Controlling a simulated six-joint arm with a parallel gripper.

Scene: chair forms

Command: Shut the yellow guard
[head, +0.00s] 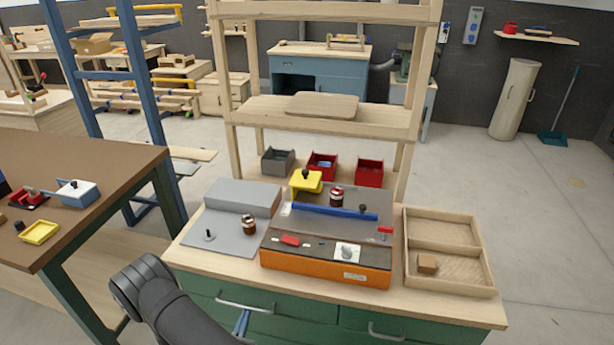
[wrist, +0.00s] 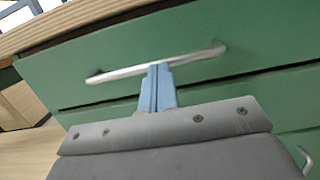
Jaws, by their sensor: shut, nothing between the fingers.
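The yellow guard (head: 306,183) is a small yellow block with a dark knob on top. It sits at the back left of the orange-fronted machine (head: 322,262), near the left end of a blue bar (head: 334,212). What lies under the guard is hidden. My gripper (head: 243,318) is low in front of the green cabinet, well below and in front of the guard. In the wrist view its blue fingers (wrist: 158,68) are shut and empty. Their tips overlap a drawer handle (wrist: 200,55); I cannot tell if they touch it.
A brown-striped jar (head: 337,196) stands on the machine and a similar one (head: 249,225) on the grey plate (head: 218,234) at left. A wooden tray (head: 443,244) with a small block is at right. A shelf frame (head: 330,137) rises behind. A brown table (head: 75,165) stands at left.

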